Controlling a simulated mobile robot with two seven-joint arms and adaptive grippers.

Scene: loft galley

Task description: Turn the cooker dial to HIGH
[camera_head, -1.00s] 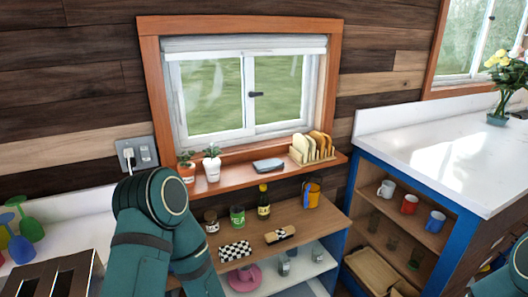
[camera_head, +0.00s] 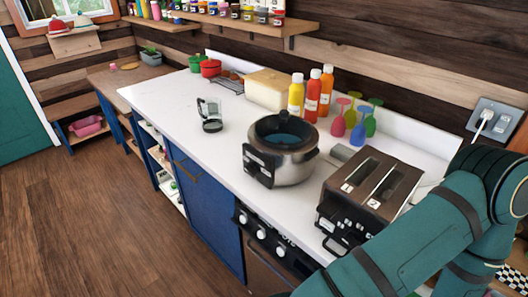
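A round silver cooker (camera_head: 293,168) with a dark lid stands on the white counter in the head view. A black control panel (camera_head: 258,168) is on its front, facing the left and front. The panel's dial and its setting are too small to read. A teal arm of mine crosses the lower right of the view, in front of the counter edge and the toaster. No gripper shows in the frame.
A two-slot toaster (camera_head: 366,195) stands right of the cooker. Red, orange and yellow bottles (camera_head: 312,95) and coloured goblets (camera_head: 358,128) stand behind. A glass jug (camera_head: 211,116) stands to the left. The wooden floor (camera_head: 110,220) at left is clear.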

